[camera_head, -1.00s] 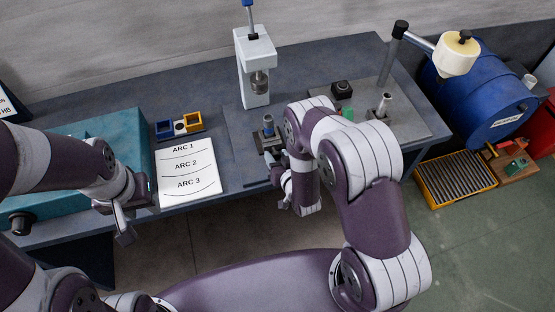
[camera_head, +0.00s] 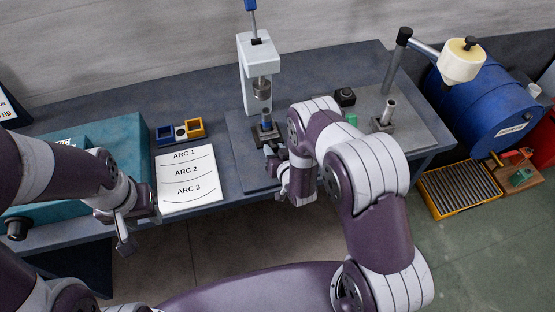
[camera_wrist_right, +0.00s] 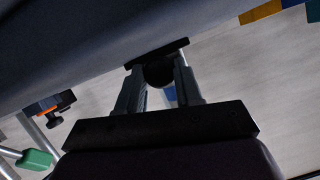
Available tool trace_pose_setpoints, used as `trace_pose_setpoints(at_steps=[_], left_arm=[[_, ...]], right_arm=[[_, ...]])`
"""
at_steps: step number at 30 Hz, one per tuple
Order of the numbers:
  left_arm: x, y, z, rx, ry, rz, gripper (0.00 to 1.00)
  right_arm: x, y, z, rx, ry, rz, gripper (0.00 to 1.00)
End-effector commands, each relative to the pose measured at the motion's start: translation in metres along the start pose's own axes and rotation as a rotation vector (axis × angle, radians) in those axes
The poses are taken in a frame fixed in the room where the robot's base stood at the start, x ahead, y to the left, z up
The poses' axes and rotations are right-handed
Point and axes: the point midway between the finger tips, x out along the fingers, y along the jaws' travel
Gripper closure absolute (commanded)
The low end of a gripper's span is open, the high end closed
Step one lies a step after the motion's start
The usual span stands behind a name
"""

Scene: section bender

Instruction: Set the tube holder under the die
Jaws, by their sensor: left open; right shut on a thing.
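The tube holder (camera_head: 267,131), a dark block with an upright post and a blue part, stands at the press on the bench. The die (camera_head: 262,89) is a metal cylinder hanging from the pale press frame (camera_head: 259,58). The holder's top is just below the die in the head view; I cannot tell whether they line up in depth. My right gripper (camera_head: 273,153) is shut on the holder from the front; my arm partly hides it. In the right wrist view the fingers (camera_wrist_right: 159,92) close around a dark rounded part (camera_wrist_right: 158,75). My left gripper (camera_head: 124,238) is open and empty at the bench's front edge.
An arc sheet (camera_head: 186,181) lies left of the press, with a blue and yellow tray (camera_head: 181,132) behind it. A teal case (camera_head: 125,140) is further left. A blue drum (camera_head: 485,110) is beyond the bench.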

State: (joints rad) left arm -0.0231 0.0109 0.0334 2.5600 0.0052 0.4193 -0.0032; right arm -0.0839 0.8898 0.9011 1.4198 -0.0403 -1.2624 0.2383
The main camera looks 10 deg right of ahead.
Motion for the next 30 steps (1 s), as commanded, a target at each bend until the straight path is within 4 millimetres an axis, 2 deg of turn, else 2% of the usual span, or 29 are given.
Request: trace_pose_setpoints(at_steps=[8, 9, 10, 18, 22, 26, 30], left_arm=[[0.0, 0.0, 0.0, 0.0, 0.0, 0.0, 0.57], [0.0, 0.0, 0.0, 0.0, 0.0, 0.0, 0.57], [0.0, 0.0, 0.0, 0.0, 0.0, 0.0, 0.57], [0.0, 0.0, 0.0, 0.0, 0.0, 0.0, 0.57], [0.002, 0.0, 0.0, 0.0, 0.0, 0.0, 0.57], [0.006, 0.0, 0.001, 0.0, 0.0, 0.0, 0.57], [0.012, 0.0, 0.001, 0.0, 0.0, 0.0, 0.57]], right_arm=[[-0.001, 0.0, 0.002, 0.0, -0.008, 0.001, 1.0], [-0.001, 0.0, 0.002, 0.0, -0.008, 0.001, 0.58], [-0.001, 0.0, 0.002, 0.0, -0.008, 0.001, 0.54], [-0.001, 0.0, 0.002, 0.0, -0.006, 0.001, 0.54], [-0.009, 0.0, 0.002, 0.0, -0.007, 0.001, 0.54], [-0.033, 0.001, 0.003, 0.0, -0.007, 0.001, 0.54], [-0.069, 0.001, 0.003, 0.001, -0.008, 0.002, 0.54]])
